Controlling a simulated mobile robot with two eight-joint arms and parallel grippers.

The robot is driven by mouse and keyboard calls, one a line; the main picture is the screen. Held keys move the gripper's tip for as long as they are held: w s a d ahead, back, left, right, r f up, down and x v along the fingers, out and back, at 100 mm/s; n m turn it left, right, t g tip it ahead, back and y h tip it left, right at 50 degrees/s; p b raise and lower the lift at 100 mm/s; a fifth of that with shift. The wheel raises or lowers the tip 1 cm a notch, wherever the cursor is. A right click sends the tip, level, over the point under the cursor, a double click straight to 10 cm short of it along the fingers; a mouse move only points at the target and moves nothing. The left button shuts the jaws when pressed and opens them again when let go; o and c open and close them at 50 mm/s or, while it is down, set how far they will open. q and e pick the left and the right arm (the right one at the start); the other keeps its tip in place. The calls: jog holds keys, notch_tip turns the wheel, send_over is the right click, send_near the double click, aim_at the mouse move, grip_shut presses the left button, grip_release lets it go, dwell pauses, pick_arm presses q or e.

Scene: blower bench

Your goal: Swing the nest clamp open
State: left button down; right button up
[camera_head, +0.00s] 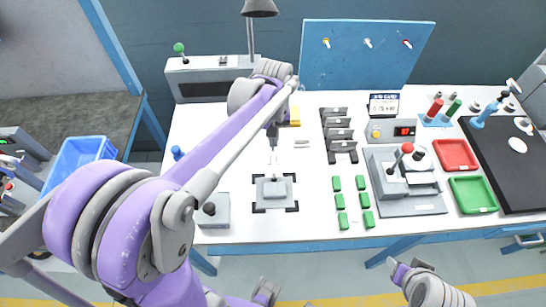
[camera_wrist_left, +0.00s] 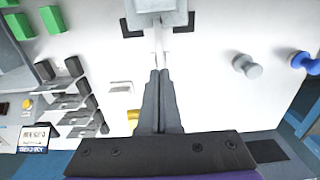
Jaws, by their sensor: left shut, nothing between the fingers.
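The nest (camera_head: 274,189), a grey block on a plate between black corner marks, sits on the white table in the head view. It also shows at the top edge of the left wrist view (camera_wrist_left: 155,6). A thin pale bar (camera_wrist_left: 159,42), which looks like the clamp arm, runs from the nest towards my left gripper. My left gripper (camera_head: 272,146) points down just behind the nest, its fingers shut and empty. In the left wrist view its fingertips (camera_wrist_left: 159,72) are close to the bar's end; I cannot tell whether they touch.
A grey box with a black knob (camera_head: 209,209) stands left of the nest. Green blocks (camera_head: 340,201), a red-knobbed fixture (camera_head: 413,206) and red (camera_head: 455,154) and green (camera_head: 473,194) trays lie to the right. Dark grey holders (camera_head: 338,134) stand behind. My left arm hides part of the table.

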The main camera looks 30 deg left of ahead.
pick_arm(q)
jog(key=shift+f+b, duration=0.4)
jog(key=shift+f, duration=0.45)
jog(key=shift+w+a, duration=0.1)
